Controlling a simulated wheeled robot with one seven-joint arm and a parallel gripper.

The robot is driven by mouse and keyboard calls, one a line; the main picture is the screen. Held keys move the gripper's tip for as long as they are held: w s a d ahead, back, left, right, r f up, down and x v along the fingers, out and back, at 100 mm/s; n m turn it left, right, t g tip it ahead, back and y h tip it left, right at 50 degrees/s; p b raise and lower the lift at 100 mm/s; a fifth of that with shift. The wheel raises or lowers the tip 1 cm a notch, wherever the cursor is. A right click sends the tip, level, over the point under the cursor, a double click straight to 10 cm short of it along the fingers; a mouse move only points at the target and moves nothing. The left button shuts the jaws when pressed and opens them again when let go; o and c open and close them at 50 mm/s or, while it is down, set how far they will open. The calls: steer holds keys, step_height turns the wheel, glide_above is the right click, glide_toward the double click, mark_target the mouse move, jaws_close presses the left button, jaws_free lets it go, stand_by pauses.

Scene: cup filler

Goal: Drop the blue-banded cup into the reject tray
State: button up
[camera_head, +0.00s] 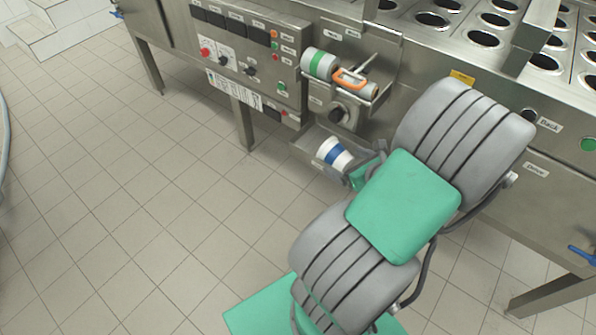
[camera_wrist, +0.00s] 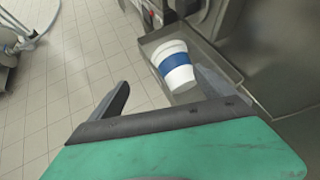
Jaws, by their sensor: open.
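The blue-banded cup (camera_head: 335,154) is white with a blue band. It lies tilted in a small grey metal tray (camera_head: 306,139) low on the machine's front, which looks like the reject tray; I read no label on it. In the wrist view the cup (camera_wrist: 176,68) rests inside the tray (camera_wrist: 228,66). My gripper (camera_wrist: 161,76) is open, its two dark fingers spread apart. The cup is beyond the fingertips, closer to the right finger, and not gripped. In the head view my arm hides most of the gripper.
A control panel (camera_head: 245,50) with buttons is to the left. The machine top (camera_head: 420,22) has rows of round holes. The tiled floor (camera_head: 120,200) at left is clear.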

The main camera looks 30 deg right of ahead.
steer(key=w+a+n+g+y, duration=0.3)
steer(key=w+a+n, duration=0.1)
steer(key=a+n, duration=0.55)
steer(key=s+a+r+n+g, duration=0.1)
steer(key=a+r+n+g, duration=0.1)
steer(key=a+n, duration=0.4)
steer(key=s+a+r+n+g+h, duration=0.1)
steer(key=a+r+n, duration=0.3)
steer(key=n, duration=0.7)
steer(key=s+a+r+n+g+h, duration=0.1)
steer(key=s+a+r+n+g, duration=0.1)
steer(key=a+n, duration=0.5)
step_height(320, 180, up, 2)
steer(key=shift+s+a+r+n+g, duration=0.1)
steer(key=shift+s+a+n+g, duration=0.3)
steer(key=shift+s+n, duration=0.5)
steer(key=shift+w, duration=0.15)
